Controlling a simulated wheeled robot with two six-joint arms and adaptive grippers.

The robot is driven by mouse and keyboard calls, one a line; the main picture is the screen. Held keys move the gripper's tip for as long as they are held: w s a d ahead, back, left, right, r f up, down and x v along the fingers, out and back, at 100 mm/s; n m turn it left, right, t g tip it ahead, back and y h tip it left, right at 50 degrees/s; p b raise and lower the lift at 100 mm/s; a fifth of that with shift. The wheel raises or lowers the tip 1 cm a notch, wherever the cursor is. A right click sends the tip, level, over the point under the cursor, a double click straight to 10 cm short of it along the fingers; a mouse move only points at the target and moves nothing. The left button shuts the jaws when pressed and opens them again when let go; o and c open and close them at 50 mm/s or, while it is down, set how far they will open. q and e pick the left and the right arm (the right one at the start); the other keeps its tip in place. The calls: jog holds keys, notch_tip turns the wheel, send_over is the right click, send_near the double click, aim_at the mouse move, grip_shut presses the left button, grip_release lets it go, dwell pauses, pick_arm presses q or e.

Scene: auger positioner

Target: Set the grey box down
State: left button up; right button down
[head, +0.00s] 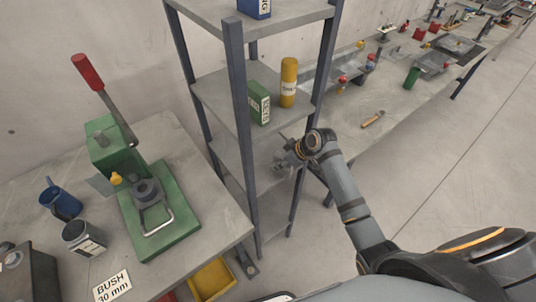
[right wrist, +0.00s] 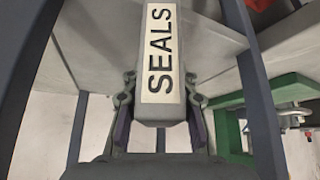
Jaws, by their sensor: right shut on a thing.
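The grey box (right wrist: 157,113) has a white label reading SEALS and sits between the two fingers of my right gripper in the right wrist view. My right gripper (head: 281,156) is shut on it. In the head view this gripper reaches from the right into the shelf rack, at the level of the grey shelf (head: 249,181) below the one with the green box. I cannot clearly make out the grey box in the head view. I cannot tell whether its underside touches the shelf. My left gripper is not in view.
A green box (head: 259,104) and a yellow cylinder (head: 288,83) stand on the shelf above. Rack posts (head: 242,110) flank the opening. A green press (head: 155,205) stands on the left table. A long bench (head: 395,90) runs behind at the right.

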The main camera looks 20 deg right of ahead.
jog(key=shift+w+a, duration=0.2)
jog(key=shift+w, duration=0.1)
jog(key=w+a, duration=0.1)
jog(key=w+a+p, duration=0.2)
jog(key=shift+w+r, duration=0.1)
jog(key=shift+r, duration=0.15)
jog(key=shift+f+p, duration=0.25)
jog(key=shift+p, duration=0.05)
jog(key=shift+f, duration=0.1)
jog(key=shift+d+f, duration=0.15)
jog(key=c, duration=1.1)
grip_release()
jog(key=shift+o, duration=0.2)
